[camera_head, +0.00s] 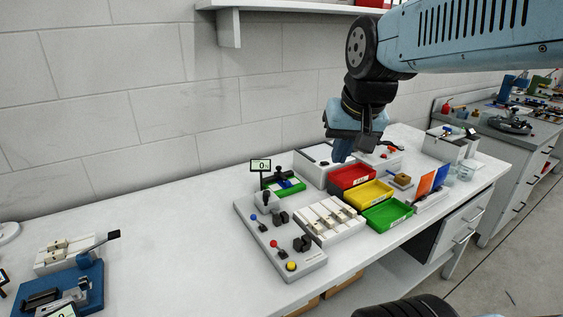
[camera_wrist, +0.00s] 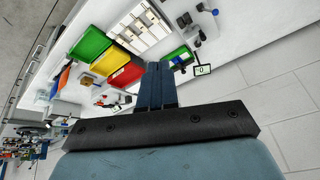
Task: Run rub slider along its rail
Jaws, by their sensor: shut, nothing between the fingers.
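A small green-based device (camera_head: 283,184) with a dark block and a knob on top stands at the back of the bench, beside a small display reading 0 (camera_head: 261,166). It may be the rub slider and its rail; at this size I cannot tell for sure. It also shows in the wrist view (camera_wrist: 178,56), with the display (camera_wrist: 203,70) next to it. My gripper (camera_head: 341,154) hangs over the back of the bench, to the right of the device and apart from it. Its dark blue fingers (camera_wrist: 156,84) are together and empty.
Red (camera_head: 352,177), yellow (camera_head: 369,193) and green (camera_head: 387,213) trays stand below and right of my gripper. A white slotted block (camera_head: 330,222) and a grey control panel (camera_head: 281,240) lie in front. A blue lever device (camera_head: 76,288) stands far left.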

